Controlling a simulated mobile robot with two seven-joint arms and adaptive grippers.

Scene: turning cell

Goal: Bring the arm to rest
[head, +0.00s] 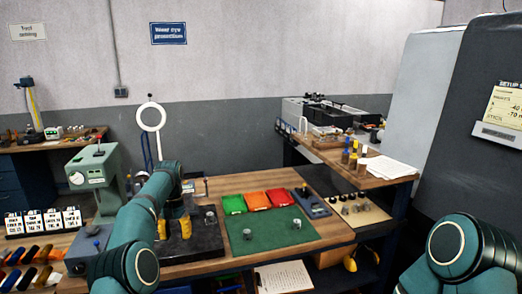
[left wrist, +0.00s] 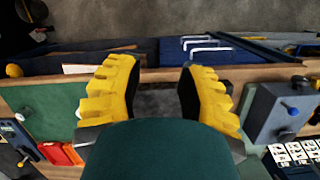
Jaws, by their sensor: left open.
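My left arm (head: 150,210) comes in from the lower left of the head view and reaches over the workbench. Its left gripper (head: 174,228) hangs with yellow fingers downward over a dark plate (head: 205,246). In the left wrist view the left gripper (left wrist: 160,80) has its two yellow fingers spread wide, with nothing between them. Below them show the bench's front edge and part of the dark plate. My right arm (head: 460,250) shows only as a teal link at the lower right; its gripper is outside the picture.
Right of the plate lies a green mat (head: 265,238) with two small metal parts. Behind it are green, orange and red bins (head: 255,201). A green press (head: 97,178) and a blue-grey box (head: 90,246) stand left of the arm. A raised side table (head: 375,180) stands right.

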